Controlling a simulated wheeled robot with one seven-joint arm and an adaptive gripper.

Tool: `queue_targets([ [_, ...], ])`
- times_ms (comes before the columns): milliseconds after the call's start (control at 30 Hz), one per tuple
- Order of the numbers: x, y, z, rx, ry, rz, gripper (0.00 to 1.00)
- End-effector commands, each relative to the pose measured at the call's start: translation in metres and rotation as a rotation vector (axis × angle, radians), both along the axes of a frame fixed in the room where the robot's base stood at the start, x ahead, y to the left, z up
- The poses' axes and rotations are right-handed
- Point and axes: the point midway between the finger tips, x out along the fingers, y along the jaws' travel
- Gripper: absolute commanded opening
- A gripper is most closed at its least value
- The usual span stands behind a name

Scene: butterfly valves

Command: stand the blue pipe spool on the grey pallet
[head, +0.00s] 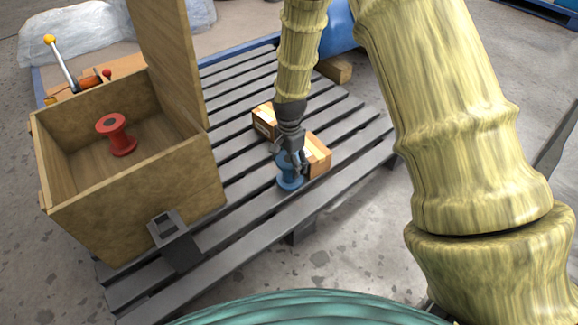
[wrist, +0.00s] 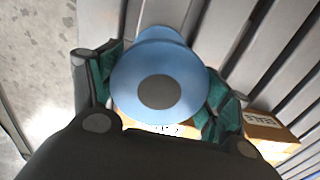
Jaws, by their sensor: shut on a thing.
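The blue pipe spool (head: 289,176) is upright at the grey pallet (head: 240,215), close in front of a cardboard box. In the wrist view the spool (wrist: 160,70) is seen from above, its round flange and dark bore facing me. My gripper (head: 292,165) points down over the spool. Its green-padded fingers (wrist: 158,90) lie on either side of the spool and are shut on it. The spool's lower end looks to be at the slats; I cannot tell whether it touches them.
A cardboard box (head: 318,155) lies right behind the spool, also in the wrist view (wrist: 268,135). An open wooden crate (head: 130,215) with a red spool (head: 118,135) inside stands at left, its lid upright. A dark bracket (head: 172,232) is at the crate's front. Bare slats lie right of the crate.

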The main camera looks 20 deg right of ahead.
Motion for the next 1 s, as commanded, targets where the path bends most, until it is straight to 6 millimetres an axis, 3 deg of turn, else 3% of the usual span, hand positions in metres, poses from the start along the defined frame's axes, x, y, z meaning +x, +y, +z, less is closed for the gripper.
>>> queue_targets([
  [433, 0.0006, 0.0003, -0.0067, 0.0, -0.001, 0.0, 0.33],
  [467, 0.0003, 0.0003, -0.0077, 0.0, -0.001, 0.0, 0.78],
  [567, 0.0004, 0.0004, -0.0078, 0.0, -0.001, 0.0, 0.96],
  [1000, 0.0004, 0.0004, -0.0075, 0.0, -0.001, 0.0, 0.98],
])
